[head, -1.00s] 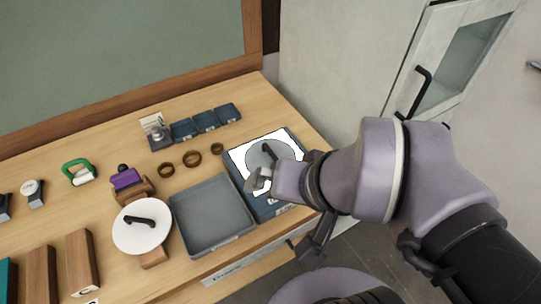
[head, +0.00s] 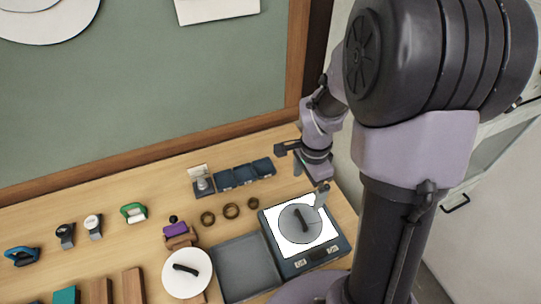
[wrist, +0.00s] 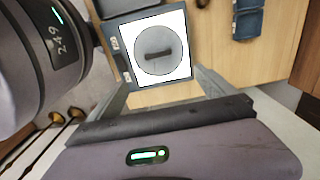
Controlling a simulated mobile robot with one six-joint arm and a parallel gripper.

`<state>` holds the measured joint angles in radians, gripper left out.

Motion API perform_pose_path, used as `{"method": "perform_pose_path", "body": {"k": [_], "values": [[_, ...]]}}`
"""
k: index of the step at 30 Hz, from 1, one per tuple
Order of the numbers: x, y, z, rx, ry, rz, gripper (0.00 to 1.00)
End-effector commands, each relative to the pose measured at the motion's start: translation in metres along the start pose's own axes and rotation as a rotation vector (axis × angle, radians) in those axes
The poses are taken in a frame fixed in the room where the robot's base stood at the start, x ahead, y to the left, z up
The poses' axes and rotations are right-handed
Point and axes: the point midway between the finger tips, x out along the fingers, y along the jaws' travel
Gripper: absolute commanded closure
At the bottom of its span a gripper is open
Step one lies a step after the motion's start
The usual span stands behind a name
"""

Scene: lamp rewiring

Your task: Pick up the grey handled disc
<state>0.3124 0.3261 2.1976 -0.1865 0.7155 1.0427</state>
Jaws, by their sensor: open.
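The grey handled disc (head: 288,229) lies flat on a white square on top of a dark blue device (head: 333,246) at the right of the bench. Its dark bar handle faces up. The disc (wrist: 158,37) shows whole in the wrist view, beyond my fingertips. My gripper (head: 309,183) is open and empty, at the upper right of the disc in the head view and apart from it. In the wrist view the two fingers of my gripper (wrist: 163,92) are spread wide with nothing between them.
An empty grey tray (head: 247,268) stands left of the device. A white handled disc (head: 186,286) lies further left. Several brown rings (head: 231,211) and small blue bins (head: 244,174) sit behind. A wooden-framed green board (head: 200,100) rises at the back.

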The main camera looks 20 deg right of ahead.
Motion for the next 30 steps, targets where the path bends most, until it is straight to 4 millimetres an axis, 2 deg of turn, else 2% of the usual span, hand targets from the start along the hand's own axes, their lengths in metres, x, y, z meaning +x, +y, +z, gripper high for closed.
{"method": "perform_pose_path", "body": {"k": [6,10,16,22,25,30], "values": [[0.07,0.002,0.001,0.0,-0.004,0.008,0.05],[0.102,0.002,0.002,0.0,-0.003,0.005,0.05],[0.127,0.001,0.002,-0.001,-0.002,0.004,0.05],[0.166,0.0,0.004,-0.001,-0.002,0.004,0.05],[0.172,0.0,0.004,-0.001,-0.002,0.002,0.05],[0.171,0.0,0.004,-0.002,-0.001,0.001,0.05]]}}
